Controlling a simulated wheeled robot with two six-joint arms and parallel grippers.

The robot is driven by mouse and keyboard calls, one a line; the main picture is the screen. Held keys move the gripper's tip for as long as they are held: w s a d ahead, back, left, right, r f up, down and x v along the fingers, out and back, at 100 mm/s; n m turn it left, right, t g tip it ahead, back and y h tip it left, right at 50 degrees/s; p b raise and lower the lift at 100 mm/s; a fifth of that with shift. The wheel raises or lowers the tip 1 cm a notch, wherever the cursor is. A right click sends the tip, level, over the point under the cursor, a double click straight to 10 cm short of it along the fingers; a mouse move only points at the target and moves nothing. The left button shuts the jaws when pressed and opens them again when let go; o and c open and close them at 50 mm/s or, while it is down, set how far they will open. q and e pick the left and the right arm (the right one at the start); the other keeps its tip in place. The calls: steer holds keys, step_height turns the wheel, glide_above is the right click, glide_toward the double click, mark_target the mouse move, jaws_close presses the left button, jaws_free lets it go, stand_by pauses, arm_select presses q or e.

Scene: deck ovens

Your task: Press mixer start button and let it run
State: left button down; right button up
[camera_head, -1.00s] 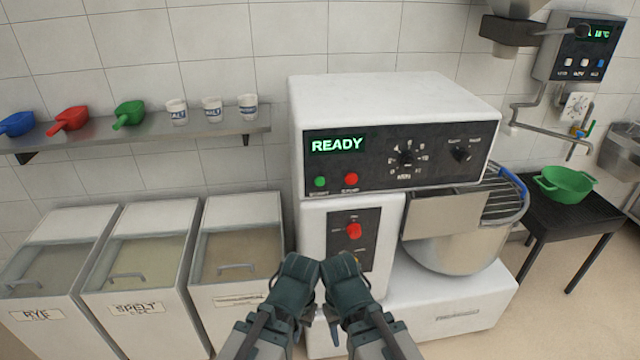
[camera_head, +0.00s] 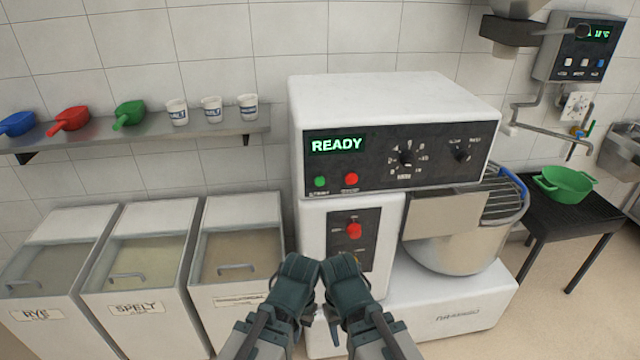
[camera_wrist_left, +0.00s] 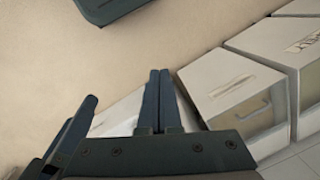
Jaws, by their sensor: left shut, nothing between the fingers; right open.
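The white mixer (camera_head: 395,95) stands in the middle of the head view, and its display (camera_head: 337,145) reads READY. Below the display are a green button (camera_head: 320,182) and a red button (camera_head: 351,179). The labels under them are too blurred to read. A red switch (camera_head: 354,231) sits on a lower panel. My left gripper (camera_wrist_left: 159,100) is shut and empty in the left wrist view. My right gripper (camera_wrist_left: 66,125) is open at that view's left edge. In the head view both arms end low before the mixer, apart from the buttons, and their fingertips are mostly hidden.
The steel bowl (camera_head: 460,245) sits under a wire guard (camera_head: 502,203) at the mixer's right. Flour bins (camera_head: 235,290) stand at left under a shelf (camera_head: 215,125) with scoops and cups. A dark table (camera_head: 575,215) holds a green bowl (camera_head: 565,181).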

mark_target(320, 182)
arm_select(q)
steer(key=shift+w, duration=0.1)
steer(key=w+d+r+n+t+h+p, duration=0.3)
steer(key=w+r+n+t, duration=0.2)
steer(key=w+r+n, duration=0.3)
steer(key=w+d+r+n+t+h+p, duration=0.3)
steer(key=w+r+n, duration=0.6)
steer(key=w, duration=0.7)
steer(key=d+n+t+p, duration=0.1)
steer(key=t, duration=0.1)
steer(key=shift+r+t, duration=0.2)
steer(key=shift+t, duration=0.1)
steer(key=shift+w+a, duration=0.1)
steer(key=shift+w, duration=0.05)
steer(key=shift+w+a, duration=0.2)
steer(key=shift+w, duration=1.25)
steer(key=shift+w+a, duration=0.2)
steer(key=shift+w, duration=1.2)
steer(key=shift+w+a, duration=0.2)
steer(key=shift+w, duration=1.25)
steer(key=shift+w, duration=0.1)
steer(key=shift+w, duration=0.3)
